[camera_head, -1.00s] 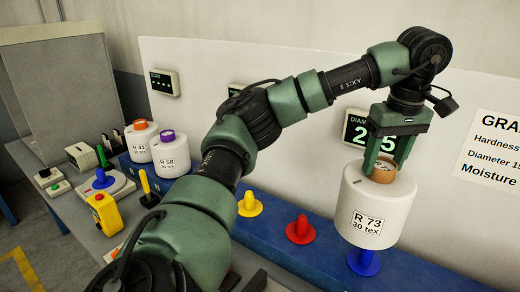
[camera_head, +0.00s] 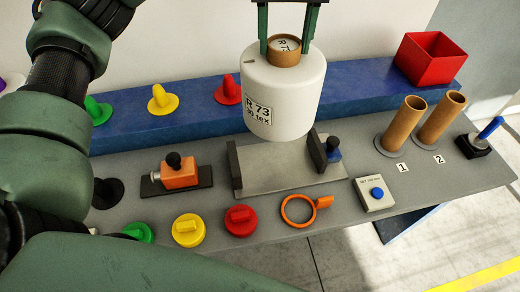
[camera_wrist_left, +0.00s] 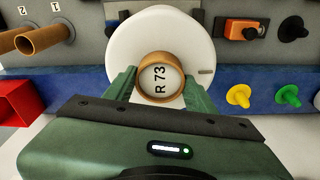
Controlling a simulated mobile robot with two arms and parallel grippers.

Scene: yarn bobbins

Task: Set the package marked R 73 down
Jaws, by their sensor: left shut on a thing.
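The package marked R 73 (camera_head: 283,92) is a white yarn bobbin with a brown core tube. It hangs upright over the grey cradle plate (camera_head: 285,180), which has dark upright blocks at its sides. My left gripper (camera_head: 287,42) is shut on the core tube at the top. The left wrist view shows the fingers (camera_wrist_left: 160,88) on both sides of the tube, whose end reads R 73. The bobbin hides the back of the plate, and I cannot tell whether it touches it. My right gripper is not in view.
Green, yellow and red pegs (camera_head: 228,90) stand on the blue ledge behind. A red bin (camera_head: 430,58) is at the back right, with two brown tubes (camera_head: 404,124) in front. An orange ring (camera_head: 299,210) and a blue-button box (camera_head: 374,194) lie at the front edge.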

